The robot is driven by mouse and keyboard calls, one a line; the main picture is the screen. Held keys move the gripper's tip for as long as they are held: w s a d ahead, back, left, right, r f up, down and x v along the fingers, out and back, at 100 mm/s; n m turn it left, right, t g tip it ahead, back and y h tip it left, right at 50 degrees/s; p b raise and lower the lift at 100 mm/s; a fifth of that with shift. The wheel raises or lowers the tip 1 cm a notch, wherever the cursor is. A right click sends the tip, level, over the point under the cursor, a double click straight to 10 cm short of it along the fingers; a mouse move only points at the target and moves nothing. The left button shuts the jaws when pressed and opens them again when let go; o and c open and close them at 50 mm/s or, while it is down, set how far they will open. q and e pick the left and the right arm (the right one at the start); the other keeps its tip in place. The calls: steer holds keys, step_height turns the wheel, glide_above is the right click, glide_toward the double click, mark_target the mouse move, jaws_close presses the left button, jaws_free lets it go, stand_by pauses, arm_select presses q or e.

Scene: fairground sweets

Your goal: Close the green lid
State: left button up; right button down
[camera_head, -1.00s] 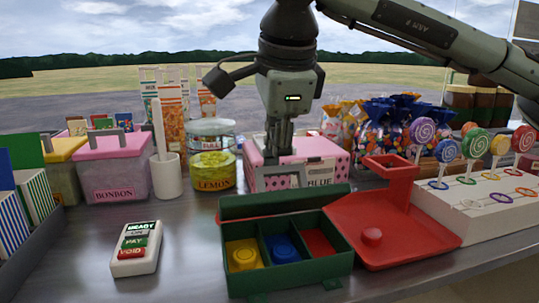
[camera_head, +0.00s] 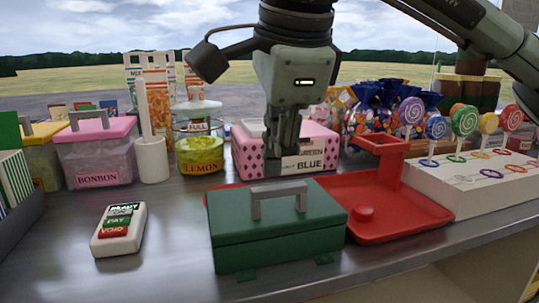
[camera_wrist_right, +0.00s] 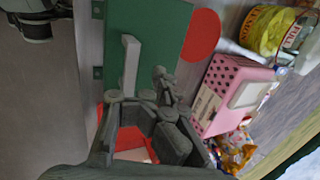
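The green box (camera_head: 280,240) sits near the front of the counter. Its green lid (camera_head: 270,212), with a grey handle (camera_head: 278,190) on top, lies down over it. The compartments are hidden. In the right wrist view the lid (camera_wrist_right: 160,30) and its pale handle (camera_wrist_right: 130,62) show beyond the fingers. My right gripper (camera_head: 284,165) points down just behind the lid, in front of the pink dotted box. Its fingers look closed together, with nothing seen between the tips. I cannot tell whether it touches the lid.
A red tray (camera_head: 415,212) stands right of the box, and a red round edge (camera_head: 222,190) shows behind it. The pink dotted box (camera_head: 250,158) is behind my gripper. A white button pad (camera_head: 119,245) lies left. The lollipop stand (camera_head: 470,195) is at right.

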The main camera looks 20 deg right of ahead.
mark_target(281, 188)
steer(key=shift+s+f, duration=0.5)
steer(key=shift+s, duration=0.05)
steer(key=shift+s+f+b, duration=0.45)
steer(key=shift+f+b, duration=0.15)
steer(key=shift+b, duration=0.1)
steer(key=shift+s+f+b, duration=0.4)
steer(key=shift+f+b, duration=0.2)
steer(key=shift+b, duration=0.05)
steer(key=c, duration=1.6)
jaws_free()
steer(key=shift+s, duration=0.1)
steer(key=shift+o, duration=0.3)
steer(key=shift+r, duration=0.1)
steer(key=shift+r, duration=0.15)
step_height(281, 188, up, 13)
steer(key=p, duration=0.9)
